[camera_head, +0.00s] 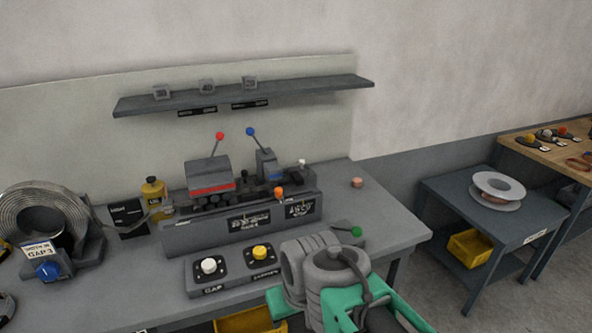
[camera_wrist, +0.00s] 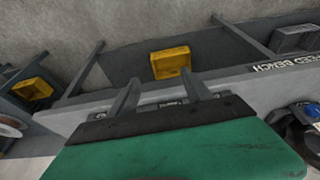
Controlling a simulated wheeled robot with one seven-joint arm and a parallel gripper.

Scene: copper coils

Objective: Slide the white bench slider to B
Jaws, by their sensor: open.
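In the head view, a small white knob (camera_head: 302,162) stands at the right end of the grey bench machine (camera_head: 245,222). Another white knob (camera_head: 208,265) sits on a low grey panel marked GAP in front of it. I cannot tell which one is the slider, and no mark B is clearly legible. My gripper (camera_wrist: 160,90) is open and empty in the wrist view, with its two fingers apart near the bench's front edge. In the head view, my green and grey arm end is at the lower right, and the fingertips are hidden.
An orange knob (camera_head: 279,191) is on the machine's front, and a yellow knob (camera_head: 260,252) is beside the panel's white one. Red (camera_head: 220,135) and blue (camera_head: 250,131) lever knobs stand above. A coil (camera_head: 80,215) is at left. A yellow bin (camera_wrist: 171,62) is below the bench.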

